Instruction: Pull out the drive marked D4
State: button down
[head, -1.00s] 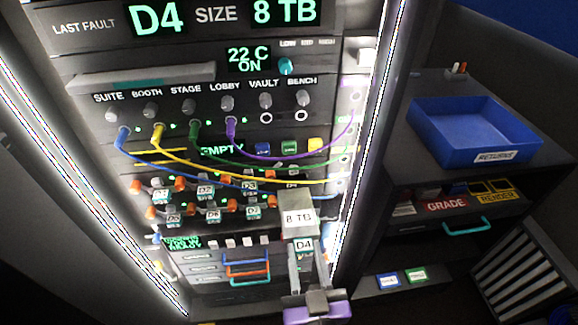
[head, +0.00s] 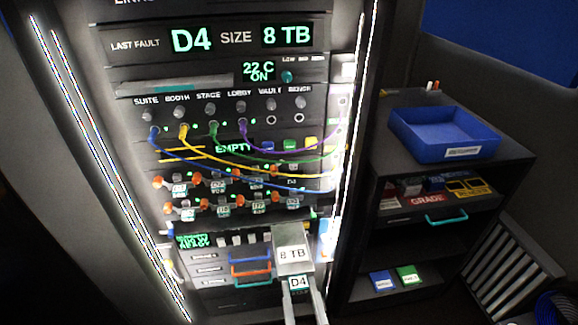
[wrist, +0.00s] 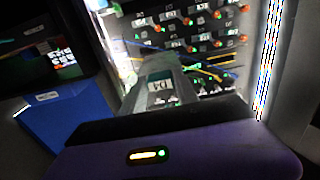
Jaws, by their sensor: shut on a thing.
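The drive marked D4 (head: 293,252) is a grey block with an 8 TB label and a D4 tag on its front end. It is out of the rack, held in front of the lower panels. My gripper (head: 300,291) is shut on its tagged front end. In the wrist view the drive (wrist: 160,84) points away from my purple gripper body toward the rack. The drive bay (head: 222,195) has two rows of drives with orange latches. The screen at the top (head: 230,38) reads LAST FAULT D4, SIZE 8 TB.
Blue, yellow, green and purple cables (head: 265,172) droop across the rack front above the bay. Bright light strips edge the rack. A cabinet at the right carries a blue returns tray (head: 445,133). Several handled items (head: 250,270) sit left of the drive.

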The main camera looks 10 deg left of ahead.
jog(key=w+p, duration=0.1)
jog(key=w, duration=1)
jog(key=shift+w+r+p, duration=0.1)
jog(key=shift+w+p, duration=0.2)
jog(key=shift+p, duration=0.1)
jog(key=shift+w, duration=0.7)
